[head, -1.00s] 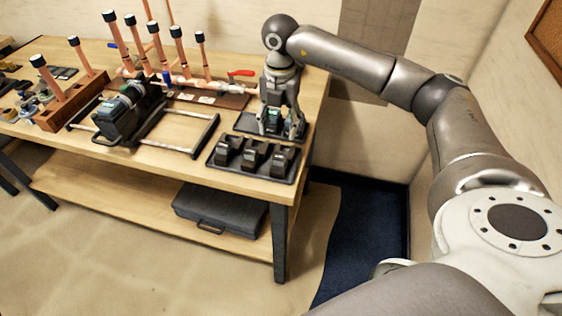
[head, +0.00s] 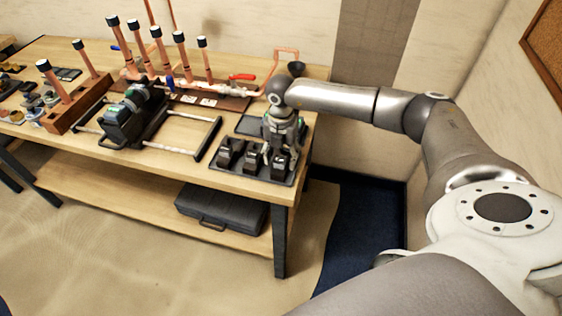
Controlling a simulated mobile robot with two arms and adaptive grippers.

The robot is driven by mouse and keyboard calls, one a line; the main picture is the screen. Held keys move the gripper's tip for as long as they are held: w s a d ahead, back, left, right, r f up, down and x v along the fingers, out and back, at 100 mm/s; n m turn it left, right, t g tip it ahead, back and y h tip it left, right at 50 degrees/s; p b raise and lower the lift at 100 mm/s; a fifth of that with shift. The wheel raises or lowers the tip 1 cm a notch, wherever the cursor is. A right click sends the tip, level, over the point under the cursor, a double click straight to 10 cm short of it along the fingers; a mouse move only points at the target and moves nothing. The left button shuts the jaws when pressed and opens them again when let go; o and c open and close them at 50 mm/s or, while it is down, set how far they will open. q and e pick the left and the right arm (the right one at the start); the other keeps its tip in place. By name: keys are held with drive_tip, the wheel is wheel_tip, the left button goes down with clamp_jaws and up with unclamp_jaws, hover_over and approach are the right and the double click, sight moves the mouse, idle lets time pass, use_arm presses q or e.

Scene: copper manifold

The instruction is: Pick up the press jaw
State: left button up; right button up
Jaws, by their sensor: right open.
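Several dark press jaws stand in a row on a black tray (head: 218,165) at the front right corner of the workbench. The left jaw (head: 228,152) and the middle jaw (head: 252,158) show clearly. The right jaw (head: 279,163) is partly covered by my right gripper (head: 281,153). My right gripper points down, open, with its fingers at the right jaw; I cannot tell whether they touch it. My left gripper is not in view.
A black press tool (head: 128,118) rests on a metal-railed frame (head: 208,138) left of the tray. Behind it, upright copper pipes (head: 158,48) and a manifold with a red handle (head: 243,77) stand on the bench. A dark case (head: 220,208) lies on the lower shelf.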

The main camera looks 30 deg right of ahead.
drive_tip(key=c, duration=1)
drive_tip(key=shift+r, duration=0.1)
drive_tip(key=shift+c, duration=0.4)
drive_tip(key=shift+w, duration=0.1)
